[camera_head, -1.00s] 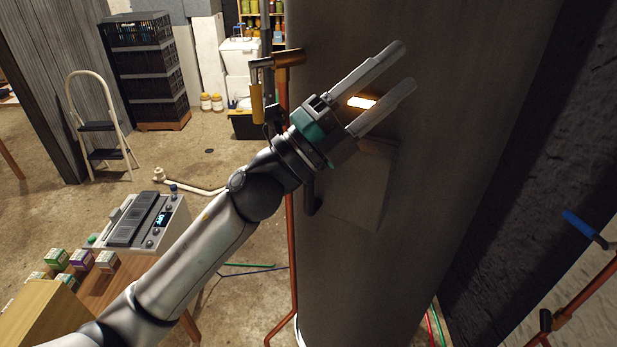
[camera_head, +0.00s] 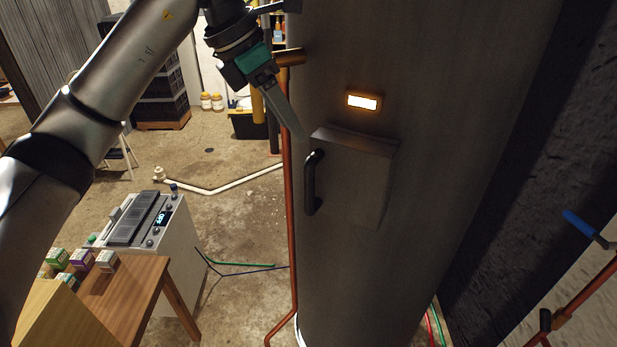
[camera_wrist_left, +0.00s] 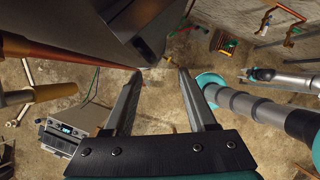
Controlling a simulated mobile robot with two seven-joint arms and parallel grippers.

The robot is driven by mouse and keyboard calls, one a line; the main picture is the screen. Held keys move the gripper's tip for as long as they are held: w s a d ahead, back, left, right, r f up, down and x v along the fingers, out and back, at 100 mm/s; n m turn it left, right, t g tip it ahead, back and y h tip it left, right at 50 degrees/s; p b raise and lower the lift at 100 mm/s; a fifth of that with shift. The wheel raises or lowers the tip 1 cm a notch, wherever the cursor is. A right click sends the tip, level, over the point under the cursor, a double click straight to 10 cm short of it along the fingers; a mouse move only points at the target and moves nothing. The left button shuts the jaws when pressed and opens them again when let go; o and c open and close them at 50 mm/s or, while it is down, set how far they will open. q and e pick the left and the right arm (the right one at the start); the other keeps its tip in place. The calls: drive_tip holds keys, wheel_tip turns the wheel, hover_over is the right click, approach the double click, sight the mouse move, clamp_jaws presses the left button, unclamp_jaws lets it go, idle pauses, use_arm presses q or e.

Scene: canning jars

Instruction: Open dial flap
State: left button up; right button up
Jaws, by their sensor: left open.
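The dial flap (camera_head: 352,180) is a dark grey panel on the front of the tall grey tank. It lies against the tank and looks closed. A black upright handle (camera_head: 312,183) is at its left edge. My left gripper (camera_head: 301,72) is open and empty, up and to the left of the flap. One finger points down towards the flap's upper left corner, apart from the handle as far as I can tell. In the left wrist view the open gripper (camera_wrist_left: 160,73) has nothing between its fingers, and the dark tank side (camera_wrist_left: 95,30) is at upper left. My right gripper is not identifiable.
A lit display (camera_head: 363,102) is above the flap. A copper pipe (camera_head: 290,220) runs down the tank's left side, with a copper fitting (camera_head: 291,57) near my gripper. A wooden table (camera_head: 130,290) and a white machine (camera_head: 150,230) stand at lower left.

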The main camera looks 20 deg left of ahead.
sight(309, 178)
use_arm(q)
drive_tip(key=shift+y, duration=0.5)
drive_tip(key=x, duration=0.4)
drive_tip(key=a+p+x, duration=0.1)
drive_tip(key=x, duration=0.4)
drive_tip(key=p+x, duration=0.1)
drive_tip(key=x, duration=0.4)
drive_tip(key=shift+a+f, duration=0.25)
drive_tip(key=shift+f, duration=0.15)
clamp_jaws()
idle(0.4)
